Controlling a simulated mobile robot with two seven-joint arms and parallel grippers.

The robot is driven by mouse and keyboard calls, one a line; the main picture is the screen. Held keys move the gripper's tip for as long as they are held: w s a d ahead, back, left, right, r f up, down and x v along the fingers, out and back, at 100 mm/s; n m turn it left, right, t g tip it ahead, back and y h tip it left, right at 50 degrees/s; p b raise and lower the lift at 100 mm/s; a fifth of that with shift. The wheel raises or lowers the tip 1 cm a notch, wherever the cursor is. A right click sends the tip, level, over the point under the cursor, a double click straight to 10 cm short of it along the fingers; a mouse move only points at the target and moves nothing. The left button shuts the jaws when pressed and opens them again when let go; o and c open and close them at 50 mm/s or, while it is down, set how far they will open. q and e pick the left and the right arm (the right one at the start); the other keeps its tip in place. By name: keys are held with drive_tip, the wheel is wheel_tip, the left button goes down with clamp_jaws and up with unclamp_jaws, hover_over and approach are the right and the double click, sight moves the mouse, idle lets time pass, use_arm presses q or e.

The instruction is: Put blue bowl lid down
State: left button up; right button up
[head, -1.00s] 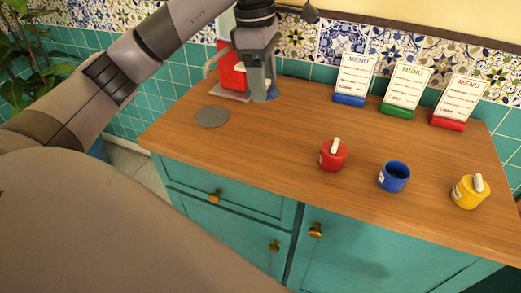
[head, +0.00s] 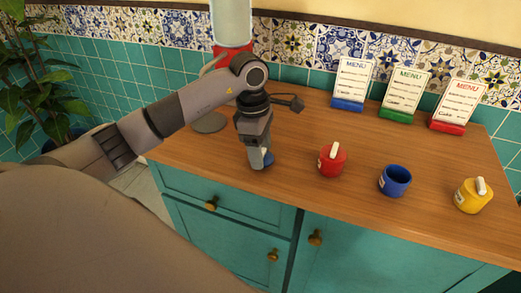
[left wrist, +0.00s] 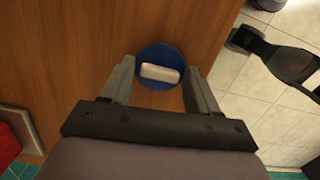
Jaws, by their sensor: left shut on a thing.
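The blue lid (head: 262,161) is a flat round disc with a white bar handle, at the counter's front edge left of the red bowl. It also shows in the left wrist view (left wrist: 152,82). My left gripper (head: 257,150) is shut on the lid's handle (left wrist: 160,72), pointing down. I cannot tell whether the lid touches the counter. The blue bowl (head: 395,181) stands open at the right, upright and apart from the lid. My right gripper is not in view.
The red bowl (head: 332,161) and yellow bowl (head: 471,197), both lidded, stand either side of the blue bowl. Three menu stands, blue (head: 353,84), green (head: 405,95) and red (head: 457,106), line the back.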

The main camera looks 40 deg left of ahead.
use_arm(q)
drive_tip(key=shift+f, duration=0.25)
drive_tip(key=shift+f, duration=0.1)
drive_tip(key=o, duration=1.1)
drive_tip(key=shift+c, duration=0.2)
drive_tip(key=shift+r, duration=0.25)
wheel_tip(320, 180, up, 12)
drive_tip(key=a, duration=0.1)
drive_tip(key=shift+s+a+f, duration=0.15)
drive_tip(key=shift+s+a, duration=0.05)
